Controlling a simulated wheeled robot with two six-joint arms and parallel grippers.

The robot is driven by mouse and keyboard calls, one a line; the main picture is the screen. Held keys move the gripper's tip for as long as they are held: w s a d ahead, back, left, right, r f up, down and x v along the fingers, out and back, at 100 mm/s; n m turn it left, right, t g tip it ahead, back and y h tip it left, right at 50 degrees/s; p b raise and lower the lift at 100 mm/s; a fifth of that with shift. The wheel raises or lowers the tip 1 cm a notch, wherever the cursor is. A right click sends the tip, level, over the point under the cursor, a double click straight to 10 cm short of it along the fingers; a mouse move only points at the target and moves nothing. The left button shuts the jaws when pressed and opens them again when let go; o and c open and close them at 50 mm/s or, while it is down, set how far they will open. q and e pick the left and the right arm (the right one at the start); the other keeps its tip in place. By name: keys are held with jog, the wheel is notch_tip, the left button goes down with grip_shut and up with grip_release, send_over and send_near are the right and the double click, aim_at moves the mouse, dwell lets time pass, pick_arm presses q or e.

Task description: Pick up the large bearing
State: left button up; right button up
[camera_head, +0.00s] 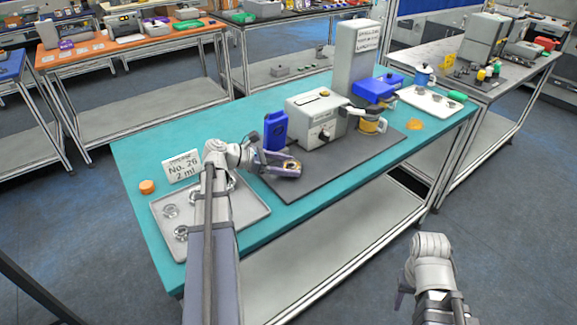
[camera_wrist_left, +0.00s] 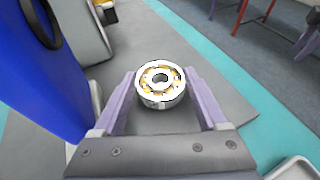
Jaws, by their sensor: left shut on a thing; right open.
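The large bearing (camera_wrist_left: 160,84) is a white and silver ring with yellowish parts and a dark centre hole. My left gripper (camera_wrist_left: 158,92) is shut on it, with one lilac finger on each side. In the head view the bearing (camera_head: 291,166) is held above the dark grey mat, between the fingers of my left gripper (camera_head: 284,166). My right gripper (camera_head: 405,288) is at the lower right, away from the table; its fingers are small and only partly visible.
A grey tray (camera_head: 255,218) with several bearings lies at the table's left. A blue container (camera_head: 275,131) stands behind my left gripper, beside a grey machine (camera_head: 315,120). The front of the dark mat (camera_head: 330,172) is clear.

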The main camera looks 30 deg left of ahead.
aim_at(288, 165)
pick_arm(q)
notch_tip(288, 165, up, 4)
jog(key=p, duration=0.3)
jog(key=shift+r+p, duration=0.1)
jog(key=shift+p, duration=0.25)
jog(key=shift+s+a+f+b, duration=0.45)
jog(key=shift+s+a+f, duration=0.05)
jog(key=shift+s+a, duration=0.25)
jog(key=s+a, duration=1.1)
jog(key=shift+s+a, duration=0.1)
jog(key=shift+a, duration=0.05)
notch_tip(288, 165, up, 4)
jog(key=p, duration=0.4)
jog(key=shift+f, duration=0.1)
jog(key=shift+s, duration=0.1)
